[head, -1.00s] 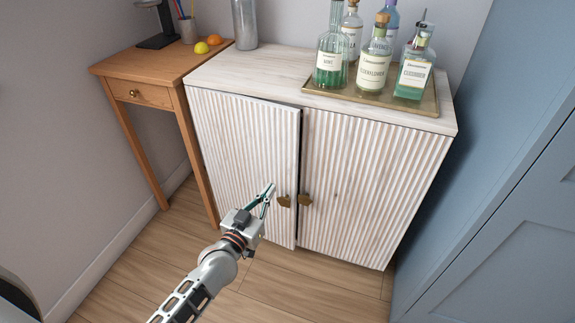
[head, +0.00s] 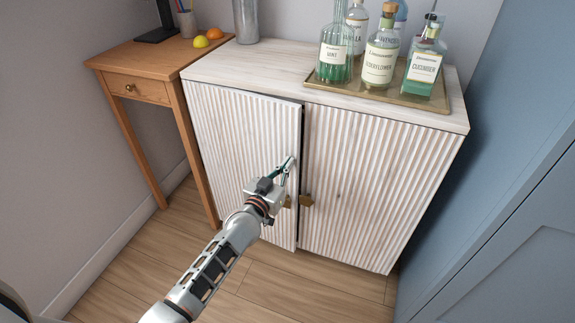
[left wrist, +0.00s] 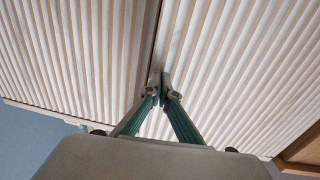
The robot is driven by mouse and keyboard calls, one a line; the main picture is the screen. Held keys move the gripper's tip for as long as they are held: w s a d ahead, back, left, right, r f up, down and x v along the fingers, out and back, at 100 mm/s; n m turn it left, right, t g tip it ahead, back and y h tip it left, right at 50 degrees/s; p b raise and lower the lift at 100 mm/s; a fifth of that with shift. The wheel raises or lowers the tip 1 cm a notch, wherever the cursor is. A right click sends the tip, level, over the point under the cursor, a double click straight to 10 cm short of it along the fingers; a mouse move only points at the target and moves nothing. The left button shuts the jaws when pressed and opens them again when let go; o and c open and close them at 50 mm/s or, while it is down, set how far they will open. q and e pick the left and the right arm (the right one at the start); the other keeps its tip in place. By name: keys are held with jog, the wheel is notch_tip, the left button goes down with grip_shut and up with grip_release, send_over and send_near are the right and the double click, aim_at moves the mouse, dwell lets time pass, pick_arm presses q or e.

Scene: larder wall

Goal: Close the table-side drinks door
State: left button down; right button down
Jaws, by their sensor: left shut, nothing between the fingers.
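The table-side drinks door (head: 235,150) is the left ribbed, whitewashed door of the cabinet. It stands slightly ajar, with a dark gap along its top and right edge. Its brass knob (head: 287,203) is partly hidden by my left gripper. The other door (head: 375,180) looks shut. My left gripper (head: 289,163) is shut and empty, its fingertips at the table-side door's face near its free edge, above the knob. In the left wrist view the closed fingertips (left wrist: 161,88) lie close to the seam, over the table-side door (left wrist: 225,75); contact is hard to tell. My right gripper is not in view.
A wooden side table (head: 140,62) stands left of the cabinet. A brass tray (head: 425,98) with several bottles and a grey vase (head: 246,20) stand on the cabinet top (head: 250,65). A blue panelled unit (head: 500,210) is close on the right. Floor in front is clear.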

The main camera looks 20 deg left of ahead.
aim_at(294, 155)
pick_arm(q)
jog(key=shift+w+r, duration=0.1)
jog(key=shift+w, duration=0.05)
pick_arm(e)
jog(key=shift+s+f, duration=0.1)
pick_arm(q)
jog(key=w, duration=0.1)
jog(key=w+y, duration=0.1)
jog(key=w+n, duration=0.1)
jog(key=shift+w+d+y, duration=0.35)
jog(key=shift+w+y, duration=0.05)
jog(key=shift+w+r, duration=0.1)
jog(key=shift+r, duration=0.15)
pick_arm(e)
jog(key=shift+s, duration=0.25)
pick_arm(q)
jog(key=shift+d+r, duration=0.1)
